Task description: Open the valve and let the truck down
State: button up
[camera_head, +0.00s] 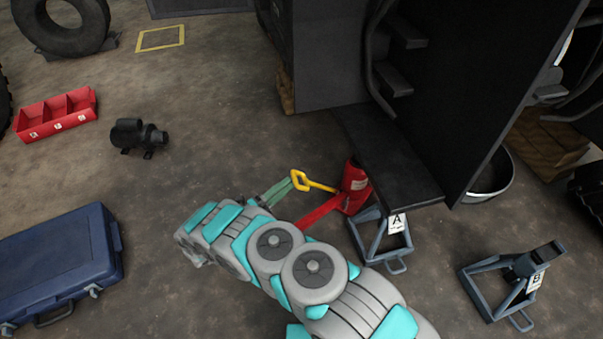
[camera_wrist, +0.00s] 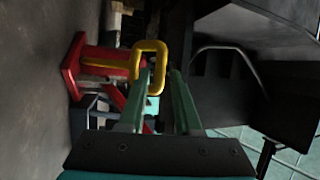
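A red jack (camera_head: 354,188) stands on the floor at the front edge of the dark truck (camera_head: 465,80). A yellow handle (camera_head: 318,185) with a loop at its end sticks out from the jack towards my gripper (camera_head: 287,186). In the wrist view the jack (camera_wrist: 88,65) is at the left, and the yellow loop (camera_wrist: 161,62) lies at the fingertips. My gripper (camera_wrist: 160,78) has its two green fingers apart, so it is open. The left finger overlaps the loop; I cannot tell whether it touches. A red bar (camera_head: 322,211) runs low from the jack, partly behind my arm.
Stand A (camera_head: 363,240) is by the truck's front edge, and stand B (camera_head: 483,281) is to its right. A blue case (camera_head: 60,262), a red tray (camera_head: 32,113) and a black pump-like part (camera_head: 138,137) lie left. Floor between them and my arm is clear.

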jog(key=x, duration=0.7)
jog(key=shift+b, duration=0.45)
